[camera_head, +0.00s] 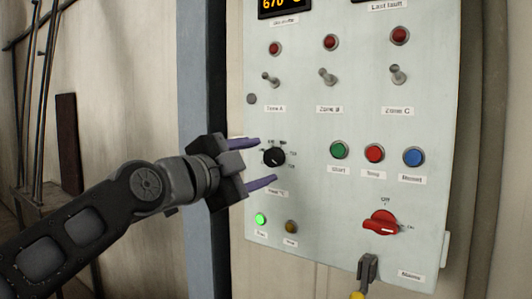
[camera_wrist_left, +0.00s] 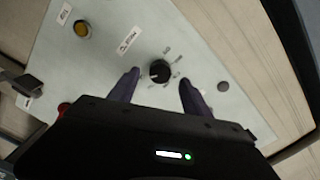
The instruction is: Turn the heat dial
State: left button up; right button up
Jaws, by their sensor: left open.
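The heat dial (camera_head: 274,157) is a small black knob with a ring of scale marks, on the left side of a pale control panel (camera_head: 300,200). My left gripper (camera_head: 261,162) is open at the dial, with one purple finger above it and one below it in the head view. In the left wrist view the dial (camera_wrist_left: 160,71) shows between the two fingers (camera_wrist_left: 155,88), a little beyond their tips. I see no clear contact between fingers and dial. My right gripper is not in view.
Close by are a lit green lamp (camera_head: 260,219), an amber lamp (camera_head: 291,227) and toggle switches (camera_head: 328,77). Green (camera_head: 339,149), red (camera_head: 374,153) and blue (camera_head: 413,157) buttons sit to the right.

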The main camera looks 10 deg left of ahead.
aim_at(270, 159)
pick_arm(q)
jog(key=shift+p+x, duration=0.35)
jog(key=shift+x, duration=1.15)
jog(key=shift+c, duration=0.5)
grip_shut()
